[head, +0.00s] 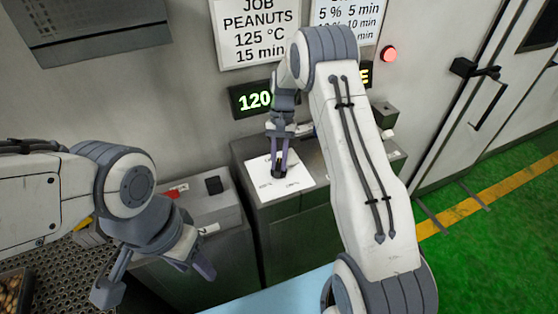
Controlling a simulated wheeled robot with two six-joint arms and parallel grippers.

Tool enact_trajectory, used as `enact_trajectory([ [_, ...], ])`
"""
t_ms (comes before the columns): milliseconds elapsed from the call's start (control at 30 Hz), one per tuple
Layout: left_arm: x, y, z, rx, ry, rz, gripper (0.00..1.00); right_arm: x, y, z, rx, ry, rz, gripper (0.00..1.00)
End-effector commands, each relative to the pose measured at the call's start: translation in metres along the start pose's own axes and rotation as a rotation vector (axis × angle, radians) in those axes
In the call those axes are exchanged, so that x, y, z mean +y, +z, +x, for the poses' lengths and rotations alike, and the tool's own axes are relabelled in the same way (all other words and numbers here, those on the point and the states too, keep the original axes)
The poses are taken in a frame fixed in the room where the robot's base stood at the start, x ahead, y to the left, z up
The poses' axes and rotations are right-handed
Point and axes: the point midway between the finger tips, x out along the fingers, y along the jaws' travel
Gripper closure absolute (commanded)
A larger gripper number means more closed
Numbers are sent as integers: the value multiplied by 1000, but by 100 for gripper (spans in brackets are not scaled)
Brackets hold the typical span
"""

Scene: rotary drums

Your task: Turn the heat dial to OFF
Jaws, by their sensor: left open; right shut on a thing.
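The white dial plate (296,182) lies on top of a grey cabinet below the green display. Its small lettering is too blurred to read. My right gripper (279,168) points down over the plate and is shut on the small dark dial at its middle. The fingers cover most of the dial, so I cannot tell which mark it points to. My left gripper (158,278) is open and empty at the lower left, well away from the dial.
A green display (254,99) reads 120; my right arm partly hides another display (365,75). A job sign (257,35) says peanuts, 125 °C, 15 min. A red lamp (389,54) glows on the wall. A lower box (205,203) with a black switch (214,185) stands left of the cabinet.

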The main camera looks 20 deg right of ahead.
Motion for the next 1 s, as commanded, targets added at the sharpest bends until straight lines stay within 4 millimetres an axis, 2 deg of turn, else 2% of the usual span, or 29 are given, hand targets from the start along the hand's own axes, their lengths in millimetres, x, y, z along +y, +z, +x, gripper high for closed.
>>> enact_trajectory([
  [500,0,0,1,0,0,0,50,-3,0,0,2,163,-391,100],
  [1000,0,0,1,0,0,0,50,-3,0,0,2,218,-524,100],
])
